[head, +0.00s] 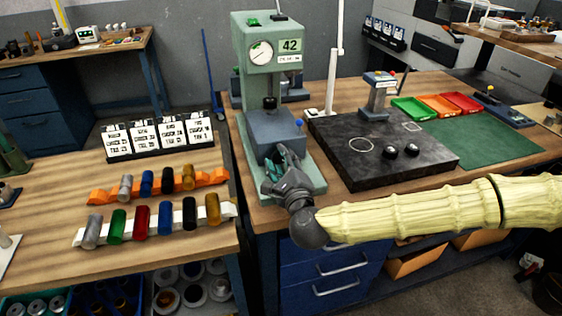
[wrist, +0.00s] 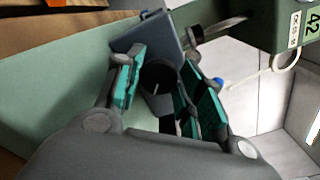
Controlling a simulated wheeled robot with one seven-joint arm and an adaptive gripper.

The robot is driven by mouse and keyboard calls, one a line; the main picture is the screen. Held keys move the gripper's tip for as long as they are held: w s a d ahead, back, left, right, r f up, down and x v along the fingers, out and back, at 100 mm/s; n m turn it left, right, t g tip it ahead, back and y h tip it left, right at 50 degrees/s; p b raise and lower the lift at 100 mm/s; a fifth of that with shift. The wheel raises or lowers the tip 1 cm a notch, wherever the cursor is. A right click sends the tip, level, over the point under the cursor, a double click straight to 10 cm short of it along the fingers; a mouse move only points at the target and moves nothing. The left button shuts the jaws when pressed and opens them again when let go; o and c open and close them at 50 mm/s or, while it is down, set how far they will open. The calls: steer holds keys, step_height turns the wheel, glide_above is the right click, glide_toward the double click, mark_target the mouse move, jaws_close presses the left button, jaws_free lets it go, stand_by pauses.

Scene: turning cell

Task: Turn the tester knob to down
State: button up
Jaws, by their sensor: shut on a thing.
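The tester is a green upright machine (head: 264,62) with a round dial and a "42" label, standing on the bench in the head view. A blue-grey block (head: 275,130) sits on its base. The tester knob (wrist: 158,76) is dark and round with a pale mark on its face, in the wrist view. My gripper (head: 279,168) is at the block's front, and its teal pads lie on both sides of the knob in the wrist view (wrist: 163,90). It is shut on the knob. In the head view my gripper hides the knob, so its pointing direction is unclear.
A black stone plate (head: 380,152) with two dark round pieces is right of the tester. Green, orange and red trays (head: 438,106) stand behind a green mat (head: 478,140). Racks of coloured cylinders (head: 160,218) fill the left bench. A small blue ball (head: 299,122) sticks out beside the block.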

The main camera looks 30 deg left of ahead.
steer(key=o, duration=1)
